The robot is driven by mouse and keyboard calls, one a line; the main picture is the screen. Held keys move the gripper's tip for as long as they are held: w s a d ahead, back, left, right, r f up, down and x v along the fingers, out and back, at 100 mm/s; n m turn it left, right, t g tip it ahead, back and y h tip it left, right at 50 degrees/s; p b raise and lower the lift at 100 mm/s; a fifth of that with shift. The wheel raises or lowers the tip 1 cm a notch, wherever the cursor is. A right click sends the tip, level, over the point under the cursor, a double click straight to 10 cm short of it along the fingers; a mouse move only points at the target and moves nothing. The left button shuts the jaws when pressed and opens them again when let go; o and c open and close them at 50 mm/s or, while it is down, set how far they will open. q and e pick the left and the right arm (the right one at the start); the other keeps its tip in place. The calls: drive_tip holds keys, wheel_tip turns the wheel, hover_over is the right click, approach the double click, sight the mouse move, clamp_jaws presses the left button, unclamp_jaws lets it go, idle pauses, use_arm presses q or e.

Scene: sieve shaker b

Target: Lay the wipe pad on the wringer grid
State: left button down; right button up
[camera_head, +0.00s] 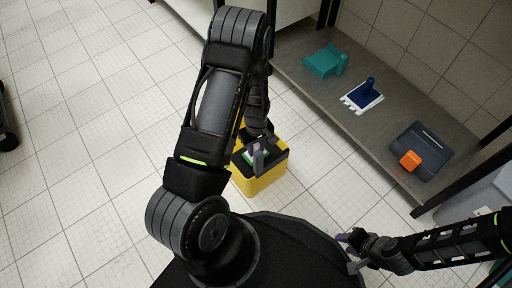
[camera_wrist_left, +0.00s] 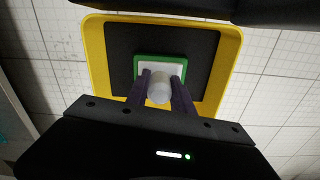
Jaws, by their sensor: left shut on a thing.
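The wipe pad, a white block with a green edge and a pale round knob, shows over the bucket in the left wrist view (camera_wrist_left: 146,61). In the head view it is partly hidden by my left gripper (camera_head: 258,158). The fingers of my left gripper (camera_wrist_left: 161,90) are shut on the knob. The wringer grid is the dark square top (camera_wrist_left: 120,48) inside the yellow bucket (camera_head: 262,183). The pad is over the middle of the grid; I cannot tell whether it touches. My right gripper (camera_head: 352,252) is open and empty, well apart from the bucket.
A grey shelf (camera_head: 395,125) along the right wall holds a teal piece (camera_head: 322,62), a blue-handled white pad (camera_head: 362,96) and a dark tray (camera_head: 432,136) with an orange block (camera_head: 410,160). Tiled floor around the bucket is clear.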

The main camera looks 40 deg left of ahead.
use_arm(q)
drive_tip(key=c, duration=1.1)
unclamp_jaws()
wheel_tip(320, 180, up, 12)
drive_tip(key=p, duration=0.6)
drive_tip(key=shift+r, duration=0.1)
